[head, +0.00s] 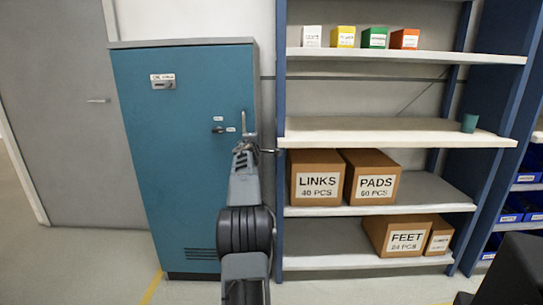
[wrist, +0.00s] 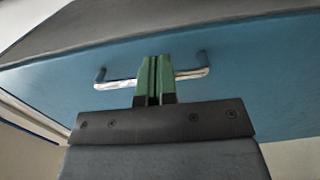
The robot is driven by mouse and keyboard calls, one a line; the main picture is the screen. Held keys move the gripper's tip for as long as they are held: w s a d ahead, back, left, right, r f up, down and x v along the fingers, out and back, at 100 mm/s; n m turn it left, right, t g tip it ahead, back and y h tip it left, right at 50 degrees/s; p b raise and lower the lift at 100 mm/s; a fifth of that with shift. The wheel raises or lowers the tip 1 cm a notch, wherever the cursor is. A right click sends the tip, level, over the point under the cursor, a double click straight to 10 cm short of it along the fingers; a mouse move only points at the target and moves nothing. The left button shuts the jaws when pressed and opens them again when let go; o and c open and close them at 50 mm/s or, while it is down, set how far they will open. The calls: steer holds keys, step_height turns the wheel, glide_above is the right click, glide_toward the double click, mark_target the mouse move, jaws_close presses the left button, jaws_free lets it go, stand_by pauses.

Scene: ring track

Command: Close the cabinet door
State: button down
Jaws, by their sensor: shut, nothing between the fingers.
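The teal cabinet (head: 180,190) has a grey top and stands on the floor at the left in the head view. Its door (head: 170,130) looks flush with the body, with no gap that I can see. A bar handle (head: 243,121) is upright near the door's right edge. My gripper (head: 245,146) is just below it, at the door's right edge. In the wrist view the green fingers (wrist: 153,75) are shut together and empty. They overlap the middle of the silver handle (wrist: 193,74); whether they touch it I cannot tell.
A grey room door (head: 60,120) is at the left. Floor (head: 90,262) is clear at the front left.

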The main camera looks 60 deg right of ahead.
steer(key=s+a+r+b, duration=0.1)
steer(key=s+a+b, duration=0.2)
steer(key=s, duration=0.7)
steer(key=shift+a+b, duration=0.35)
steer(key=shift+b, duration=0.6)
steer(key=shift+r, duration=0.1)
steer(key=w+a+r+m+y+p, duration=0.2)
steer(key=w+a+r+p, duration=0.15)
steer(key=a+p, duration=0.35)
steer(key=w+a+r+m+y+p, duration=0.1)
steer(key=w+a+r+p, duration=0.25)
steer(key=a+p, duration=0.45)
steer(key=w+a+r+m+y+p, duration=0.2)
steer(key=w+a+r+p, duration=0.15)
steer(key=a, duration=0.65)
steer(key=s+a+g+y+p, duration=0.1)
steer(key=s+a+y+p, duration=0.2)
steer(key=a, duration=0.8)
steer(key=s+a+g+y+p, duration=0.1)
steer(key=s+a+y+p, duration=0.3)
steer(key=s+a+p, duration=0.3)
steer(key=s+a+g+y+p, duration=0.2)
steer(key=s+a+y+p, duration=0.2)
steer(key=a+p, duration=0.6)
steer(key=a, duration=0.6)
steer(key=shift+s+a+f, duration=0.35)
steer(key=shift+s+f, duration=0.05)
steer(key=shift+d, duration=0.1)
